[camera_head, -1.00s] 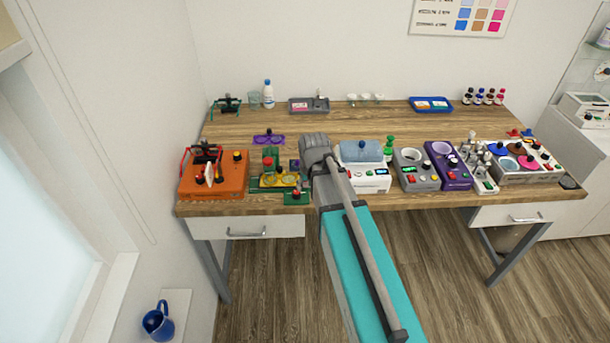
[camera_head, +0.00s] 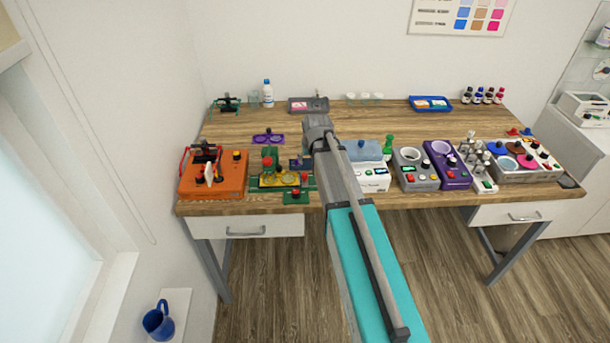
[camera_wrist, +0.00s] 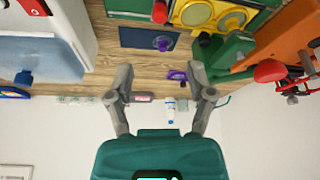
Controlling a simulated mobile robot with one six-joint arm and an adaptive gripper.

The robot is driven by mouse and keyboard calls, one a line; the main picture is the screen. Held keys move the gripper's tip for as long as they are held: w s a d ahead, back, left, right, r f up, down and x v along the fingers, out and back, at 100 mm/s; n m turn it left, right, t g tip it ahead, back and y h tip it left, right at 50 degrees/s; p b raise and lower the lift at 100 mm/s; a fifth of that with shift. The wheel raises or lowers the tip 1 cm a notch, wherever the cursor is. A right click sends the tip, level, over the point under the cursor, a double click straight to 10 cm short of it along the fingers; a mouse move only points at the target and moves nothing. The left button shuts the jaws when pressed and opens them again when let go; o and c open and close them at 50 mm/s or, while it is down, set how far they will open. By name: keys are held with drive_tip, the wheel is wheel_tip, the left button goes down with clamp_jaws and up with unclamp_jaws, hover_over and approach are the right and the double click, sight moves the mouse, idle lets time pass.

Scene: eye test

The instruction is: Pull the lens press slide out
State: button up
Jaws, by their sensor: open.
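The lens press (camera_head: 268,160) is a green device with a yellow slide (camera_head: 262,182) at its front, on the left part of the table. The slide has two round lens seats and looks seated in the press. In the wrist view, the yellow slide (camera_wrist: 236,18) and green body (camera_wrist: 222,50) show at the top, partly cut off. My gripper (camera_wrist: 160,74) is open and empty, apart from the press and not touching it. In the head view my arm hides the gripper.
An orange device (camera_head: 215,178) stands left of the press. A white device with a blue lid (camera_head: 370,178) is on the right, partly behind my arm. A dark plate with a purple knob (camera_wrist: 148,38) lies near the press. Bare wood lies behind.

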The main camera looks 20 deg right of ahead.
sight(305, 175)
drive_tip(key=shift+b+x, duration=6.3)
drive_tip(key=shift+x, duration=0.6)
clamp_jaws()
